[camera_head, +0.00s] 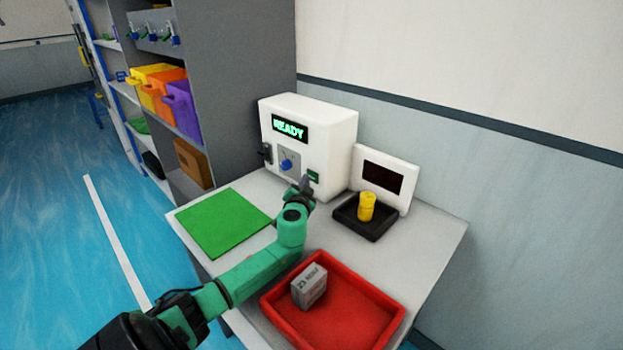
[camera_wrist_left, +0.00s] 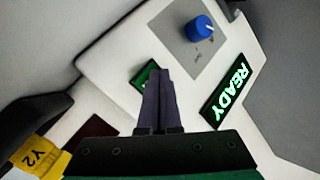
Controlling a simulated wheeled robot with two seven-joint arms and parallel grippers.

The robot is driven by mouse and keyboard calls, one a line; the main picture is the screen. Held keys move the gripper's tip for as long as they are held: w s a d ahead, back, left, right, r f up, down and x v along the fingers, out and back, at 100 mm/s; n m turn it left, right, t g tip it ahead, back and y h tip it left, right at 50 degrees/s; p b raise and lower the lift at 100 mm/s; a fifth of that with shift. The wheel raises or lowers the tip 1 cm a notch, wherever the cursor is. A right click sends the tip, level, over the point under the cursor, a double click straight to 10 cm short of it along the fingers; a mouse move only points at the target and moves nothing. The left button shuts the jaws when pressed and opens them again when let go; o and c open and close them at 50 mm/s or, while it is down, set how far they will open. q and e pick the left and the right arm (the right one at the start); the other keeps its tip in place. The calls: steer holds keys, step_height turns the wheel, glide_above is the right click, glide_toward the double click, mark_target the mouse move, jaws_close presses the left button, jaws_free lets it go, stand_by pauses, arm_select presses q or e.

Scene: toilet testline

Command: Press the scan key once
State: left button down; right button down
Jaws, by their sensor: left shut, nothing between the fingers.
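A white tester box (camera_head: 330,128) stands at the back of the table, and its display (camera_head: 289,128) reads READY in green. The display also shows in the left wrist view (camera_wrist_left: 226,95). A small green key (camera_head: 313,176) sits low on the right of the box's front face. In the left wrist view the green key (camera_wrist_left: 146,74) is partly hidden behind my fingertips. My left gripper (camera_head: 305,184) is shut and empty, with its tips right at the key; I cannot tell whether they touch it. The shut fingers also show in the left wrist view (camera_wrist_left: 158,80). My right gripper is not in view.
A blue knob (camera_head: 286,165) is left of the key. A white panel with a dark screen (camera_head: 382,177) and a black tray (camera_head: 350,222) holding a yellow part (camera_head: 366,207) stand right. A green mat (camera_head: 222,222) and a red tray (camera_head: 350,318) with a grey box (camera_head: 309,287) lie in front.

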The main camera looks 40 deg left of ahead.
arm_select(q)
steer(key=shift+w, duration=0.35)
stand_by(0.4)
steer(key=shift+s, duration=0.8)
steer(key=shift+s+a, duration=0.15)
steer(key=shift+s, duration=1.1)
steer(key=shift+s+a, duration=0.1)
steer(key=shift+s, duration=1.15)
